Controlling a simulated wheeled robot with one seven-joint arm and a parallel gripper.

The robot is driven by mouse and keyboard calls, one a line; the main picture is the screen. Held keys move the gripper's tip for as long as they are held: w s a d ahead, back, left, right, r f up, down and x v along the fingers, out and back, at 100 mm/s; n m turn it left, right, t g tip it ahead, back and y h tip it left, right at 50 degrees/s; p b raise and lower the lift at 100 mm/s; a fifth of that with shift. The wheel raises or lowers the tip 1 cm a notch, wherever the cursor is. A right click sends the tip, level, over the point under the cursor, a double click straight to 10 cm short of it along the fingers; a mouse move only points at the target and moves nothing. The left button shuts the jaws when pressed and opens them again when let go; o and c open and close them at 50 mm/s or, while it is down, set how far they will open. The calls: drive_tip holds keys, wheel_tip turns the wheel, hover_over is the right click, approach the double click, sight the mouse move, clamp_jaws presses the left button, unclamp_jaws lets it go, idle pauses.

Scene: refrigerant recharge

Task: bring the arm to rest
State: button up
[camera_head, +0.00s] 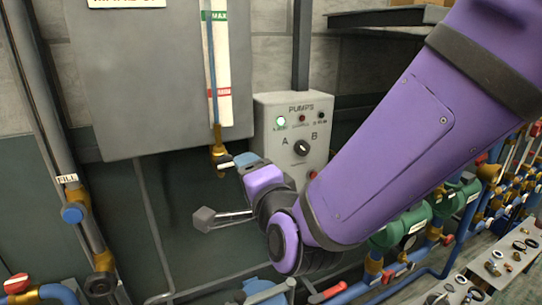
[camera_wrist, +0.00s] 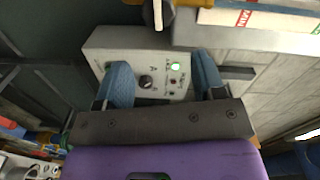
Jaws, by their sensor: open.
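My gripper (camera_head: 240,160) is at the end of my purple arm, in front of the wall below the grey tank and left of the pumps panel. In the wrist view my gripper (camera_wrist: 164,80) has two blue fingertips spread apart with nothing between them. The grey pumps panel (camera_wrist: 130,47) lies beyond them, its knob and lit green lamp visible in the gap. In the head view the pumps panel (camera_head: 268,113) is partly hidden by my arm. The fingers are small and seen side-on there.
The grey tank (camera_head: 150,85) hangs above, with a level gauge (camera_head: 219,60) and brass fitting (camera_head: 219,148) close to my gripper. A FILL pipe with a blue valve (camera_head: 73,213) stands left. Green pumps (camera_head: 462,193) and piping are at right. A bench (camera_head: 490,268) holds small parts.

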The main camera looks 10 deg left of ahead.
drive_tip(key=w+d+r+n+g+h, duration=0.1)
drive_tip(key=d+r+n+g+h, duration=0.15)
drive_tip(key=d, duration=0.85)
drive_tip(key=w+d+r+n+g+h, duration=0.1)
drive_tip(key=d+r+n+g+h, duration=0.2)
drive_tip(key=d, duration=0.8)
drive_tip(key=s+d+n+g+h, duration=0.3)
drive_tip(key=s+d+n+g, duration=0.1)
drive_tip(key=s+d, duration=1.1)
drive_tip(key=shift+s+d+r+h, duration=0.2)
drive_tip(key=shift+s+d+h, duration=0.15)
drive_tip(key=shift+d, duration=0.7)
